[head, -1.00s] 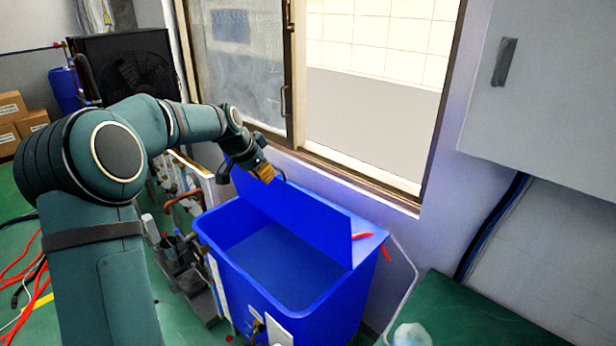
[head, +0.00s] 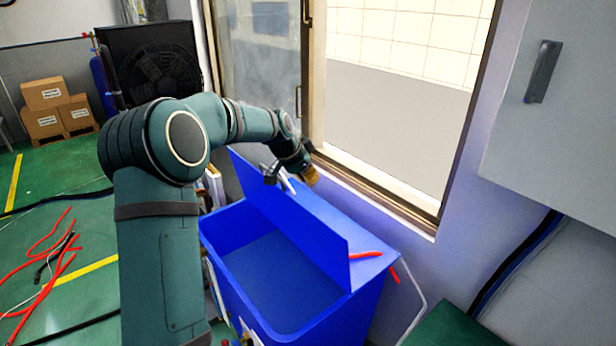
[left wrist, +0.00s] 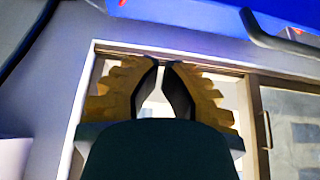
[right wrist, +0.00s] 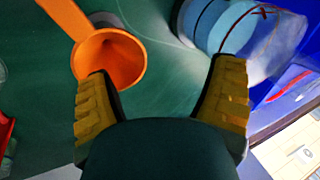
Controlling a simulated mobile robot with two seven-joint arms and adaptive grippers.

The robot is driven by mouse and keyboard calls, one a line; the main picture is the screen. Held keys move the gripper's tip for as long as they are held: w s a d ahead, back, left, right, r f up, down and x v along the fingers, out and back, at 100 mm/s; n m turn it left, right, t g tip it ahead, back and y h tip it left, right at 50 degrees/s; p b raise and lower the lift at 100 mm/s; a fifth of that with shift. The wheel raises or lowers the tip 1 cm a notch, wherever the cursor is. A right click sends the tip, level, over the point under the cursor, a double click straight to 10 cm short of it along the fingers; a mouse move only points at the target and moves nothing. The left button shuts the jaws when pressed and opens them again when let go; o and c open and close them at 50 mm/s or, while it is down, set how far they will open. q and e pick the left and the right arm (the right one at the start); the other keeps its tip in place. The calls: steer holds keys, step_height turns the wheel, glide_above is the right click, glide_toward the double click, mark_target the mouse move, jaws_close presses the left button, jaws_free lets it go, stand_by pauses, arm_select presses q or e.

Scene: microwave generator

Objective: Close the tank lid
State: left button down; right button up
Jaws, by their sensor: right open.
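The blue tank (head: 352,322) stands below the window, its top open. Its blue lid (head: 292,213) is raised and stands steeply along the tank's back part. My left gripper (head: 309,178) is behind the lid, on the window side, near its upper far part. I cannot tell whether it touches the lid. In the left wrist view its fingertips (left wrist: 163,66) nearly meet, with nothing seen between them. Blue surface, from the tank or lid, shows at the top of that view. My right gripper (right wrist: 163,75) is open and empty, outside the head view.
A window (head: 385,110) and its sill lie close behind the tank. A grey cabinet (head: 570,100) hangs at right. The right wrist view shows an orange funnel (right wrist: 118,58) and a blue-banded clear container (right wrist: 225,25) near the fingers. Red hoses (head: 45,255) lie on the floor.

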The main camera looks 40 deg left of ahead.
arm_select(q)
step_height(320, 180, down, 7)
steer(key=shift+p, duration=0.35)
steer(key=shift+f, duration=0.1)
stand_by(0.6)
